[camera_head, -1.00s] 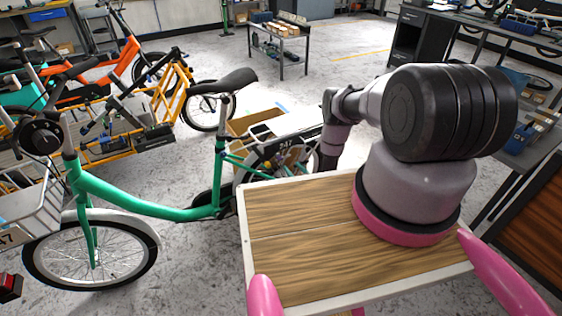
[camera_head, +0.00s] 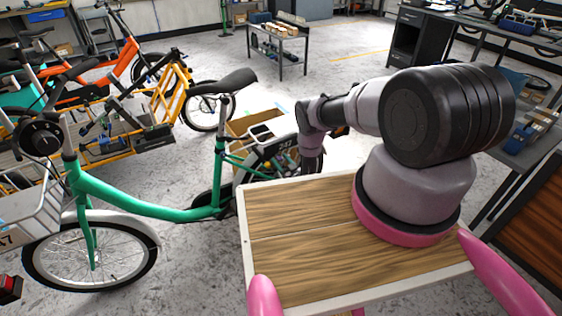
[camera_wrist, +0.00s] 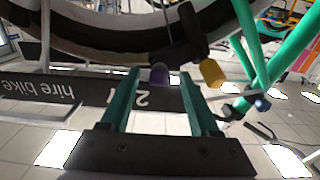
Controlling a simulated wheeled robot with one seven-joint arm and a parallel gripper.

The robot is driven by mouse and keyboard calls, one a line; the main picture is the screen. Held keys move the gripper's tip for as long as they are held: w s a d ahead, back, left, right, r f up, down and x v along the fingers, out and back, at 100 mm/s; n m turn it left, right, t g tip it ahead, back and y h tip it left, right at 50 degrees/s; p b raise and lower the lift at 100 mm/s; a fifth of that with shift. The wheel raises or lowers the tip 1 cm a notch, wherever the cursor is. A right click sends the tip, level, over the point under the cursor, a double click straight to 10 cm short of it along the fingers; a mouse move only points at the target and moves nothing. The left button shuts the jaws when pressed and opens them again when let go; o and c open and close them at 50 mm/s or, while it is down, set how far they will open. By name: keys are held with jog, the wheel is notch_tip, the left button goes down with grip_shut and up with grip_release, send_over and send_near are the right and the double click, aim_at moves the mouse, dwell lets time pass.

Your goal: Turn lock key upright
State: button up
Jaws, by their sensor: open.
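In the wrist view, my gripper (camera_wrist: 159,80) is open, its two green fingers pointing at the rear of the green bike (camera_head: 150,206). A yellow cylinder (camera_wrist: 212,72) sits just right of the right fingertip, by a dark fitting (camera_wrist: 188,35) at the wheel. I cannot tell for certain which of these is the lock key, or its angle. In the head view, my gripper is hidden near the bike's rear wheel.
The rear tyre (camera_wrist: 110,30) arches across the top of the wrist view. A dark "hire bike" panel (camera_wrist: 80,92) lies behind the fingers, and green frame tubes (camera_wrist: 285,50) stand to the right. A cardboard box (camera_head: 243,124) is behind the bike.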

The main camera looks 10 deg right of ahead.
grip_shut()
jog(key=shift+n, duration=0.4)
jog(key=shift+f+n, duration=0.1)
jog(key=shift+n, duration=8.4)
